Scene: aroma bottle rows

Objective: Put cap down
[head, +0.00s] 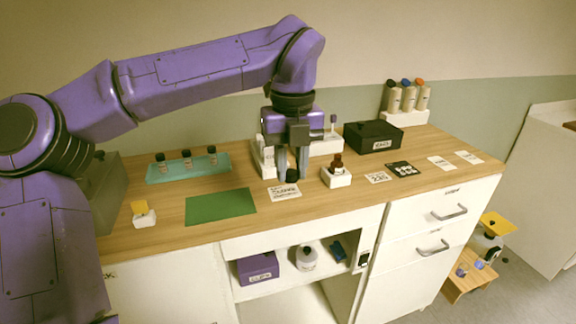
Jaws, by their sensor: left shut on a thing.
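My left gripper (292,177) points down over the middle of the worktop, with its two grey fingers shut on a small black cap (292,175). The cap is at the fingertips, low over or touching the area by a white printed card (284,192); I cannot tell whether it touches. A brown bottle (338,163) stands in a white holder (337,180) just right of the gripper. Its top looks reddish brown, with no black cap on it. My right gripper is not in view.
A teal tray (222,172) with several dark-capped vials and a green mat (220,205) lie left. A black box (373,136) and a white rack (404,118) of bottles stand behind right. Small cards and a black pad (403,169) lie at right. Bare wood surrounds the mat.

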